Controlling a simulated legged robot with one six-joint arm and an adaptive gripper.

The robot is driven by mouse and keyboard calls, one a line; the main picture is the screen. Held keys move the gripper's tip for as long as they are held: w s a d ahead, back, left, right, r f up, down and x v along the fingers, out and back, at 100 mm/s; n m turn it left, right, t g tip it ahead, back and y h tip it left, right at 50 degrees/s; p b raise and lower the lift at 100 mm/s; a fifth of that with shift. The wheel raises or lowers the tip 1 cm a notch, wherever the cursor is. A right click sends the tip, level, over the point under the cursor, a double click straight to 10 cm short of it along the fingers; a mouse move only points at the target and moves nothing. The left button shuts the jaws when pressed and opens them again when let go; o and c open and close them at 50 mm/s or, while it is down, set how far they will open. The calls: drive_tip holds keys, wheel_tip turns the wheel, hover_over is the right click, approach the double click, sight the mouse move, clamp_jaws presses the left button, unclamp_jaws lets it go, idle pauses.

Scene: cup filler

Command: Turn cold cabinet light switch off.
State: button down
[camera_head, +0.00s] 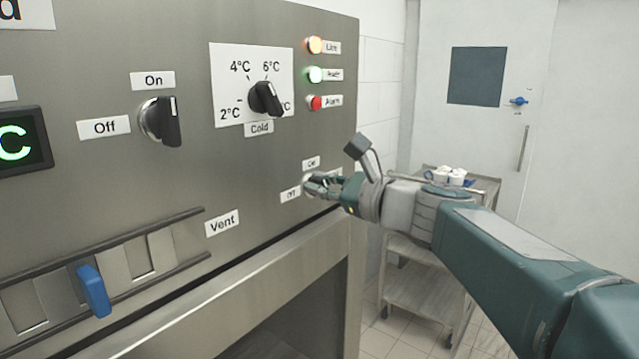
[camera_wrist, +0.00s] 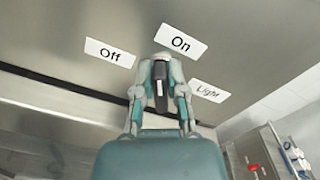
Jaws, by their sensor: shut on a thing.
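The light switch is a dark rotary knob (camera_wrist: 159,88) with a pale mark, on the steel cabinet panel. In the wrist view it stands roughly upright in the picture, below the "On" label (camera_wrist: 181,43), with the "Off" label (camera_wrist: 110,52) to its upper left and the "Light" label (camera_wrist: 209,90) to its right. My gripper (camera_wrist: 160,82) is shut on the knob, one finger on each side. In the head view my gripper (camera_head: 318,184) is at the panel's lower right, covering most of the knob and part of the "Light" label.
A trolley (camera_head: 425,285) with white cups stands behind my arm, before a white door (camera_head: 540,120).

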drive_tip(key=n, duration=0.6)
drive_tip(key=shift+s+a+f+n, duration=0.15)
drive_tip(key=shift+s+f+n, duration=0.05)
drive_tip(key=shift+f+n, duration=0.15)
drive_tip(key=n, duration=0.5)
drive_tip(key=shift+s+f, duration=0.1)
drive_tip(key=shift+f, duration=0.25)
drive_tip(key=shift+n, duration=0.25)
drive_tip(key=c, duration=0.7)
unclamp_jaws()
drive_tip(key=shift+r, duration=0.1)
